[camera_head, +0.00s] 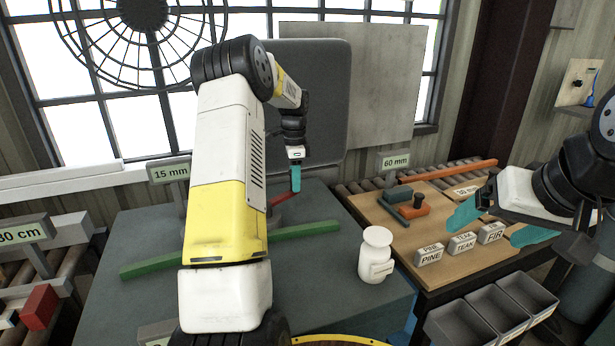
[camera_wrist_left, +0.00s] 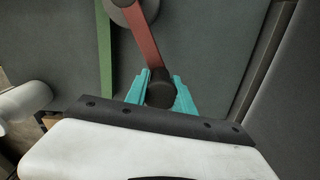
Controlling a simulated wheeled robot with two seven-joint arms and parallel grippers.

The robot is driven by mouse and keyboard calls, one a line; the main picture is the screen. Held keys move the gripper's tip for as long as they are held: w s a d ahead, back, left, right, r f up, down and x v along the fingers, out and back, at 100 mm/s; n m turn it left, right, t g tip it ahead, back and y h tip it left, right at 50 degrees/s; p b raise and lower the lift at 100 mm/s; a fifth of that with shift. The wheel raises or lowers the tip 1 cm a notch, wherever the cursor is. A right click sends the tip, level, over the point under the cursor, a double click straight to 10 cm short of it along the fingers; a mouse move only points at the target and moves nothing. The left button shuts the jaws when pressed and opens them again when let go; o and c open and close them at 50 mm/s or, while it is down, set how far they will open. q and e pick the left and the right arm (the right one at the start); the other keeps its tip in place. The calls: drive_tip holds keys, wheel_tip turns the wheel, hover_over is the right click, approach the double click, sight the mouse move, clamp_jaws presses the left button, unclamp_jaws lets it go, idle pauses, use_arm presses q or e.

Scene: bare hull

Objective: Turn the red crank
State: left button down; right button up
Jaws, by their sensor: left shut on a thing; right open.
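The red crank (camera_head: 281,197) sits on the grey machine top in the head view, partly hidden by my left arm. In the left wrist view its red arm (camera_wrist_left: 143,37) runs from a grey round hub (camera_wrist_left: 131,10) down to a dark knob (camera_wrist_left: 160,92). My left gripper (camera_head: 295,180) has teal fingers. In the left wrist view the left gripper (camera_wrist_left: 160,95) is shut around the dark knob, one finger on each side. My right gripper (camera_head: 495,228) is open and empty above the wooden board at the right, its teal fingers far apart.
A green bar (camera_head: 300,232) lies across the grey machine top (camera_head: 320,290). A white jar (camera_head: 375,255) stands at its right edge. Grey bins (camera_head: 465,325) stand at the front right.

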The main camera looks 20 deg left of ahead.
use_arm(q)
drive_tip(key=shift+s+d+m, duration=0.15)
drive_tip(key=shift+d+m, duration=0.15)
drive_tip(key=c, duration=1.1)
unclamp_jaws()
drive_tip(key=shift+o, duration=0.2)
wheel_tip(320, 180, up, 8)
drive_tip(key=shift+f, duration=0.1)
